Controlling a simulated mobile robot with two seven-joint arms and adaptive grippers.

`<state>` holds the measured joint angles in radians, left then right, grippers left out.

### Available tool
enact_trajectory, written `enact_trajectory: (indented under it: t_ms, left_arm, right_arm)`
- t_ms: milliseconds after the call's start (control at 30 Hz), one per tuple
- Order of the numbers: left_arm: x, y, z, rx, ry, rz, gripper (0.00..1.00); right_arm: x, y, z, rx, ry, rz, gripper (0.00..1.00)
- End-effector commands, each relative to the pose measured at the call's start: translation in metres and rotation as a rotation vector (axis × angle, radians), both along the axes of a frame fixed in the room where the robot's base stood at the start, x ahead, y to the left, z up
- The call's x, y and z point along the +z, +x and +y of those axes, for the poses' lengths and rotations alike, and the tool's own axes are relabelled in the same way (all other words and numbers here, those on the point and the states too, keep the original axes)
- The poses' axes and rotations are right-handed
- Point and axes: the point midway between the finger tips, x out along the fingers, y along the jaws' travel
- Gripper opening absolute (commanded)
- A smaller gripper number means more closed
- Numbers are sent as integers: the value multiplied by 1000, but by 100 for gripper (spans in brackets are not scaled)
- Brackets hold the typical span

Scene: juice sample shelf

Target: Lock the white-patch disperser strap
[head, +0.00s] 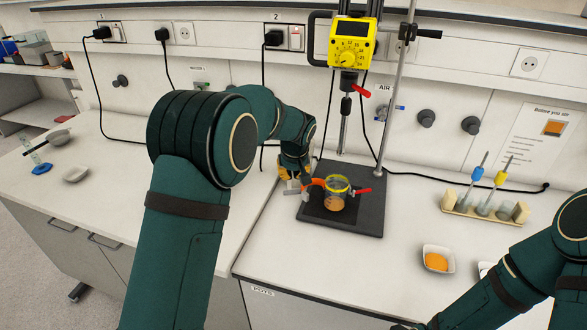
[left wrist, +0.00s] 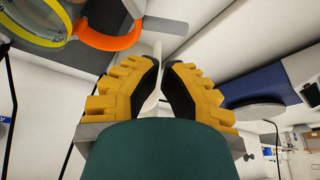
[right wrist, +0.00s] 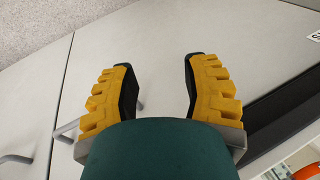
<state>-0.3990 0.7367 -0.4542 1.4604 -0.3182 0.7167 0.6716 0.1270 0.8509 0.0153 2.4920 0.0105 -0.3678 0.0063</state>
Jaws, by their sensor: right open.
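The disperser has a yellow head (head: 353,43) on a metal stand. Below it, a beaker (head: 335,200) with orange contents stands on the dark base, with a yellow ring around its top. An orange strap piece (head: 313,182) projects left from the ring, and a red lever (head: 361,190) projects right. No white patch is clear on it. My left gripper (head: 291,187) is just left of the beaker. In the left wrist view its fingers (left wrist: 161,64) are close together, with something pale between or behind them; the orange piece (left wrist: 110,36) is beyond them. My right gripper (right wrist: 158,62) is open and empty.
A rack (head: 484,208) with blue and yellow tools stands right of the stand, behind a dish (head: 437,260) of orange material. Empty bench lies between stand and dish. Black cables hang along the back wall. Small dishes lie on the left bench.

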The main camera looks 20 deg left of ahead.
Motion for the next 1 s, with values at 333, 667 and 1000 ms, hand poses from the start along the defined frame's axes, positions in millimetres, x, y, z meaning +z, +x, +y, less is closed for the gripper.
enact_trajectory:
  t_ms: [333, 667, 1000]
  left_arm:
    - [-45, 15, 7, -1, 0, 0, 0]
    - [-50, 17, 7, -1, -1, 0, 0]
    - [-50, 14, 5, 27, 0, 0, 0]
  right_arm:
    - [-4, -1, 0, 2, 1, 3, 47]
    - [-4, -1, 0, 2, 1, 3, 47]
    - [-5, -1, 0, 2, 1, 3, 47]
